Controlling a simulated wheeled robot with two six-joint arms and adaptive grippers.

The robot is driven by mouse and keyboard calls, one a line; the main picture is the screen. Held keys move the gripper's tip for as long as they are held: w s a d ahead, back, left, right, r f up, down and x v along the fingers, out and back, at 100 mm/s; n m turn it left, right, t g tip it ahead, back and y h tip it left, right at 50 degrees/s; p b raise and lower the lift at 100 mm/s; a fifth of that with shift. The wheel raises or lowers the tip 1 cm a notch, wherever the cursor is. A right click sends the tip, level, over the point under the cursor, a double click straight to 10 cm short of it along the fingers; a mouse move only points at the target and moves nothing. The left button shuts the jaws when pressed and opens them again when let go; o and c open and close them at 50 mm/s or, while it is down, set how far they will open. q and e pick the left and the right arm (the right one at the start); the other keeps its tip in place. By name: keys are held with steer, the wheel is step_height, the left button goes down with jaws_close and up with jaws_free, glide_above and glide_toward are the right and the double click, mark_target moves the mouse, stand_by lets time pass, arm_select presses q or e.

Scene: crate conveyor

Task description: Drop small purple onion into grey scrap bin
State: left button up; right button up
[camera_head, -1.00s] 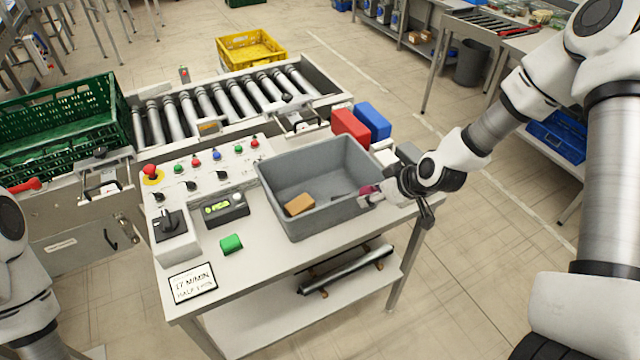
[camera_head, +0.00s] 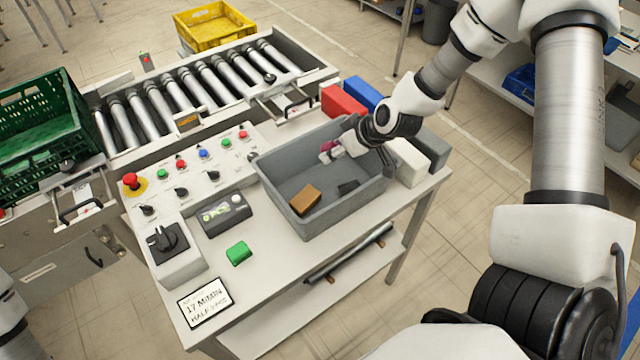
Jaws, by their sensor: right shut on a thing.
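The grey scrap bin (camera_head: 337,217) stands on the control table. A brown block (camera_head: 305,200) and a small dark piece (camera_head: 348,187) lie on its floor. My right gripper (camera_head: 334,149) is over the far part of the bin, shut on the small purple onion (camera_head: 326,146). Only a little of the onion shows as a pinkish-purple patch at the fingertips; the rest is hidden by the gripper. My left gripper is not in view; only a bit of my left arm shows at the left edge.
A control panel with buttons and a green block (camera_head: 238,253) are left. A roller conveyor (camera_head: 200,92) and green crate (camera_head: 40,135) lie beyond.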

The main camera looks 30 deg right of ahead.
step_height(320, 180, down, 4)
steer(key=b, duration=0.3)
steer(key=shift+f, duration=0.25)
steer(key=o, duration=1.2)
steer(key=shift+s+d, duration=0.15)
steer(key=shift+s, duration=0.05)
steer(key=shift+o, duration=0.2)
steer(key=shift+w, duration=0.15)
steer(key=v, duration=0.7)
steer(key=shift+s, duration=0.25)
